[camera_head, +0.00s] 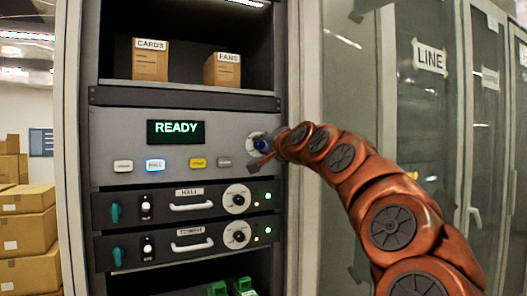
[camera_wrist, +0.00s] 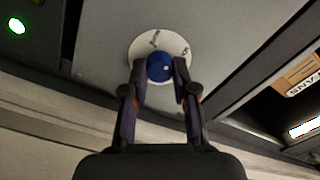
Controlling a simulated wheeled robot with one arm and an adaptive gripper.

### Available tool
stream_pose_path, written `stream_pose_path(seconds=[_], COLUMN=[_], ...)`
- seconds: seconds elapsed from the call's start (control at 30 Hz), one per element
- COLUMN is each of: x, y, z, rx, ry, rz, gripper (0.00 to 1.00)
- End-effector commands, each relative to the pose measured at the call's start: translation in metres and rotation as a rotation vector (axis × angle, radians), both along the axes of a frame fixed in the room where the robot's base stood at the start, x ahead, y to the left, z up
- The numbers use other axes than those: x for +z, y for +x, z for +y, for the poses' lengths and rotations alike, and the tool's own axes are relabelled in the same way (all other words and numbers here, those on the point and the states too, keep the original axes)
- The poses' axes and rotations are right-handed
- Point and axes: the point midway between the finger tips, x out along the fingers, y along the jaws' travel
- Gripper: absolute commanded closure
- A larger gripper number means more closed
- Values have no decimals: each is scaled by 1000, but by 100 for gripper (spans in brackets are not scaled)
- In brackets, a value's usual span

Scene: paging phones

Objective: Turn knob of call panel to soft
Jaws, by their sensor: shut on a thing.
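The call panel (camera_head: 105,140) is a grey rack unit with a lit display (camera_head: 176,132) reading READY. Its knob (camera_wrist: 160,67) is blue with a small white mark and sits on a round white dial (camera_wrist: 178,42). Dark lettering on the dial is too small and turned to read. My gripper (camera_wrist: 160,72) is shut on the knob, one finger on each side. In the head view my gripper (camera_head: 262,150) is at the panel's right end and partly covers the dial.
Four-way labelled buttons, among them a lit blue one (camera_head: 156,165) and a yellow one (camera_head: 198,163), line the panel. Below are the HALL unit (camera_head: 150,209) and another similar unit (camera_head: 145,250). Boxes marked CARDS (camera_head: 150,62) and FANS (camera_head: 222,70) stand on the shelf above.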

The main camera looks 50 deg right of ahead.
Motion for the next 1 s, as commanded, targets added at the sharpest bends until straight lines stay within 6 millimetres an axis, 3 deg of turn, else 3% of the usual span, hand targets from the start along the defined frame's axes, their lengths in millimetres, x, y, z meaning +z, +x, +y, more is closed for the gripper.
stream_pose_path(seconds=[0.5,1.0], x=[1,-1], y=[0,0], z=[-1,-1], rx=[-1,0], ry=[397,529], rz=[-138,-183], gripper=[100,100])
